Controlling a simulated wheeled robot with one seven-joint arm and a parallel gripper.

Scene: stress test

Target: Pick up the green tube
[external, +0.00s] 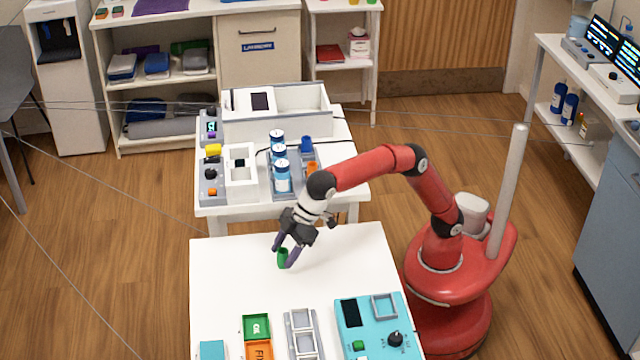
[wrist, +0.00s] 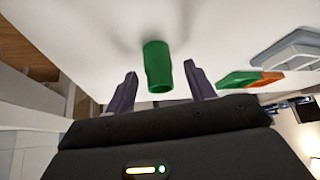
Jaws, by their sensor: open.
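The green tube (external: 282,258) stands on the white table near its back edge in the external view. It also shows in the wrist view (wrist: 157,67), between and a little beyond the two fingertips. My gripper (external: 286,257) is open around or just beside the tube, pointing down. In the wrist view my gripper (wrist: 161,84) has one dark finger on each side of the tube, with a gap on both sides. Whether the fingers reach low enough to span the tube is hard to tell.
On the white table (external: 230,285), a green tray (external: 256,327), an orange tray (external: 259,350), a grey rack (external: 304,335) and a teal device (external: 370,328) stand at the front. A second table behind holds blue-and-white canisters (external: 281,175). The table around the tube is clear.

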